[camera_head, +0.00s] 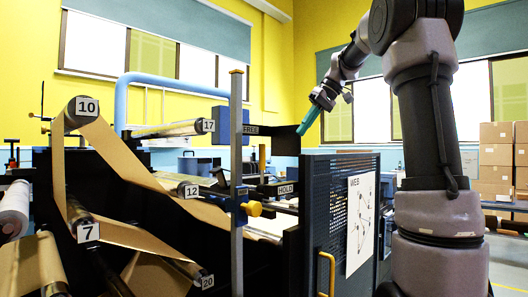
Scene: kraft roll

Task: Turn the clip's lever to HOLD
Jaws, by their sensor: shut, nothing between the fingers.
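The FREE label (250,130) is on a dark plate beside an upright metal post. The HOLD label (286,189) is lower on the same machine. A blue clip-like block with a yellow knob (252,208) sits on the post a little below and left of the HOLD label. I cannot tell clearly which part is the lever or how it is turned. My gripper (303,131), with teal fingers, is shut and empty. It points down and left, its tips near the right end of the dark plate in the picture. Whether they touch it is unclear.
Brown paper web (120,150) runs over rollers tagged 10, 7, 12, 17 and 20 at left. A dark perforated guard panel (323,205) with a WEB sheet and yellow handle (326,275) stands below my gripper. Cartons (495,160) are stacked far right.

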